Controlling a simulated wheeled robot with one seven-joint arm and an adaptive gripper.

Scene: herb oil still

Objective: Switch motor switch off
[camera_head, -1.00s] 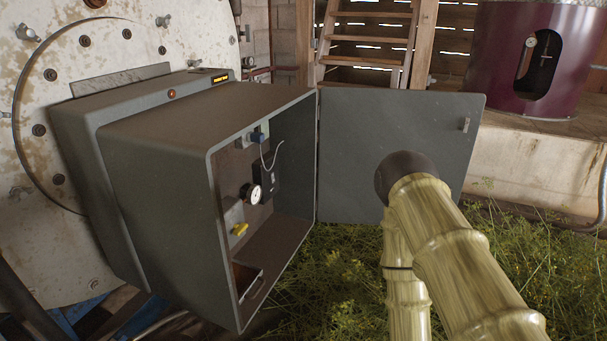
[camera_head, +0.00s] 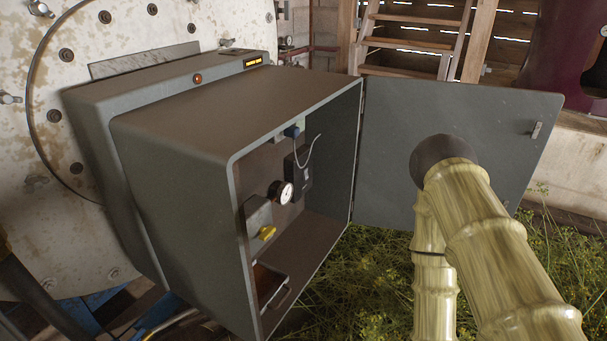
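A grey metal cabinet (camera_head: 200,130) stands open, with its door (camera_head: 390,150) swung out to the right. Inside on its back wall are a black box (camera_head: 301,172) with a small lighter mark, a round white gauge (camera_head: 284,193), a grey box (camera_head: 258,214) with a yellow handle (camera_head: 266,233), and a blue fitting (camera_head: 292,131) with a pale cable. No readable label shows which of these is the motor switch, and I cannot tell its position. My arm, in yellow-green segments, stands in front of the door. My gripper is not visible.
A drawer or tray with a handle (camera_head: 279,297) sits low in the cabinet. A large pale riveted vessel (camera_head: 60,150) is behind at left. A wooden ladder (camera_head: 415,45) and a dark red vessel (camera_head: 565,55) stand behind. Cut herbs (camera_head: 370,275) cover the ground below the door.

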